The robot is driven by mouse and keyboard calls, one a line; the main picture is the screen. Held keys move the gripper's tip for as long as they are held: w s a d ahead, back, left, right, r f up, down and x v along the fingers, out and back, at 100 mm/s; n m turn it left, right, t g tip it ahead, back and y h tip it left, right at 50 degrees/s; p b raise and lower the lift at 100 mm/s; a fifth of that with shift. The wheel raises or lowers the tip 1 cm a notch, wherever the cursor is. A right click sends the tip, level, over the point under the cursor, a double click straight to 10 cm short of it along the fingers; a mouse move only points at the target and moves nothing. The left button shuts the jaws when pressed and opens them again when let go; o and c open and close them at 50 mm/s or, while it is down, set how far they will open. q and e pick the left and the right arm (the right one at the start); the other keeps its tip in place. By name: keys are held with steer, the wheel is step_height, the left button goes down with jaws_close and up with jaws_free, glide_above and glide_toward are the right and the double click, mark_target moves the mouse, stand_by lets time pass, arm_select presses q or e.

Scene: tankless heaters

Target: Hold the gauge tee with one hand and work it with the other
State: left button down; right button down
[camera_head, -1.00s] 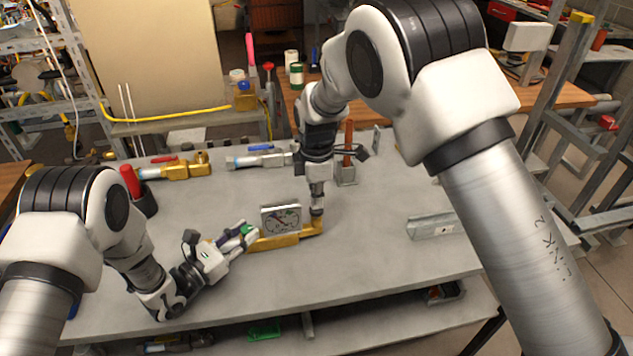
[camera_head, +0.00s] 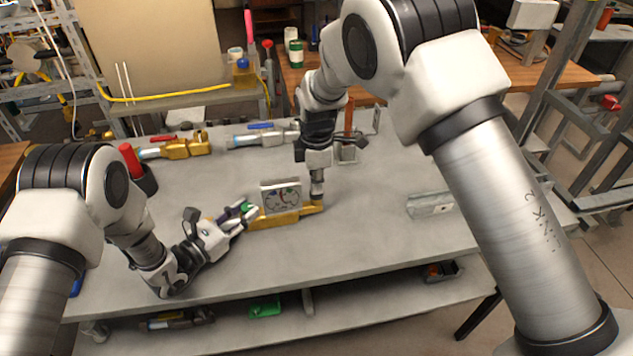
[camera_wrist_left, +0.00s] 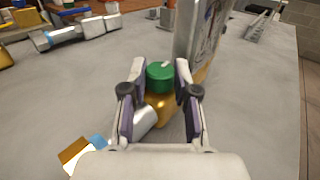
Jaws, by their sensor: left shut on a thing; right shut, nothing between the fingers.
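The gauge tee has a long brass body (camera_head: 275,220) lying low over the grey bench and an upright square dial gauge (camera_head: 281,197) behind it. My left gripper (camera_head: 249,212) is shut on its left end. In the left wrist view, the left fingers (camera_wrist_left: 160,105) flank the brass part (camera_wrist_left: 158,106) under a green cap (camera_wrist_left: 160,76), with a silver cylinder beside it. My right gripper (camera_head: 317,197) points straight down at the right end of the brass body, shut with nothing between its fingers. Whether it touches the brass is unclear. The dial is too small to read.
Brass-and-silver valve fittings (camera_head: 180,146) lie along the bench's back edge. A grey metal channel (camera_head: 430,205) lies at the right. The bench front (camera_head: 340,245) is clear.

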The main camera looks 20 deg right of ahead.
step_height(320, 180, up, 14)
stand_by(0.3)
steer(key=shift+f, duration=0.1)
stand_by(1.8)
step_height(320, 180, down, 12)
steer(key=shift+r, duration=0.15)
stand_by(0.8)
